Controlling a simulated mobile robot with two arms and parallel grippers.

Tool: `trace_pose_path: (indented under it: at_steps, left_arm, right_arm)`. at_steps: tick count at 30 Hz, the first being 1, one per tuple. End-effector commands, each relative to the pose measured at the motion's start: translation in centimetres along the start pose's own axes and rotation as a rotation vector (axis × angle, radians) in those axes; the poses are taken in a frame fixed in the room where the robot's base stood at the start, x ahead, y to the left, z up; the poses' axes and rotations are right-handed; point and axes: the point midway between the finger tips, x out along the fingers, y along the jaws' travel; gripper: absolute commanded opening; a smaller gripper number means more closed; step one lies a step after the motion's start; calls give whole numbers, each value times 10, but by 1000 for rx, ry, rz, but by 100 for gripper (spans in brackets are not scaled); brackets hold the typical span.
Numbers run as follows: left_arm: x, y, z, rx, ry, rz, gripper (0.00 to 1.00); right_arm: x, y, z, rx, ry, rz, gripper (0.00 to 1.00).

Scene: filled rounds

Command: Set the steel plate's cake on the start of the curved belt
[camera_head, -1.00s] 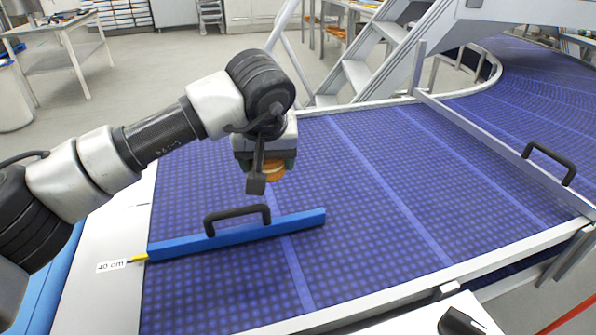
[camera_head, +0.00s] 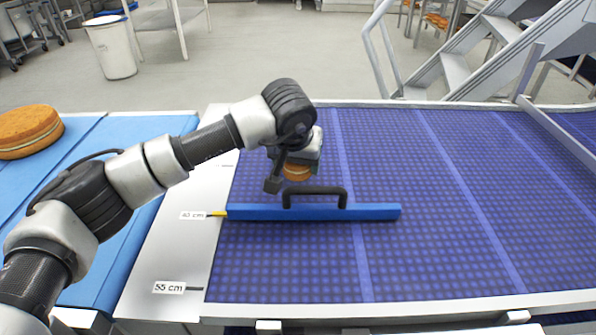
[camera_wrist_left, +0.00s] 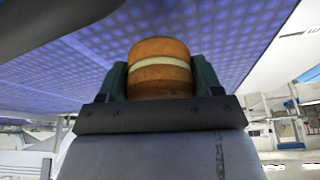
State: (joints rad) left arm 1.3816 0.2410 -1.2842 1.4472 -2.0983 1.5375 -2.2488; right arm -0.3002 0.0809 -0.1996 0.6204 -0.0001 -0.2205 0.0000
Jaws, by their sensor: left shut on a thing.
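A small round orange-brown cake with a pale cream layer (camera_head: 297,171) is between the fingers of my left gripper (camera_head: 288,176). The wrist view shows the cake (camera_wrist_left: 160,68) upright in the picture, with a green-grey finger on each side. My left gripper is shut on it, over the near-left part of the purple-blue curved belt (camera_head: 420,250), just behind a blue bar. I cannot tell the gap between cake and belt. The bare steel plate (camera_head: 168,270) lies left of the belt, with length labels at its edge. My right gripper is not in view.
The blue bar with a black handle (camera_head: 375,211) lies across the belt's start, close in front of the gripper. A larger cake (camera_head: 28,130) sits on the light blue belt (camera_head: 100,160) at left. The purple belt is clear to the right, up to a grey rail (camera_head: 560,125).

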Motion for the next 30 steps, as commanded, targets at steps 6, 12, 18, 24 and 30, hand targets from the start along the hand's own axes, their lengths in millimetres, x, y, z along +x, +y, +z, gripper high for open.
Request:
trace_pose_path:
  at_steps: [6, 12, 18, 24, 30]
  left_arm:
    - [28, 0, 13, 0, -3, 1, 55]
    - [29, 0, 13, 0, -1, 0, 55]
    - [33, 0, 14, 0, -1, -1, 67]
    - [32, 0, 14, 0, -2, -1, 91]
    - [32, 0, 14, 0, -2, -1, 91]
  right_arm:
    - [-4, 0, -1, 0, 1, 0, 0]
    - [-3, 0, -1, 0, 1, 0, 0]
    - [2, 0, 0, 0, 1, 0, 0]
    - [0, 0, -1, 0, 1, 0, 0]
    - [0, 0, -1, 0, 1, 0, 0]
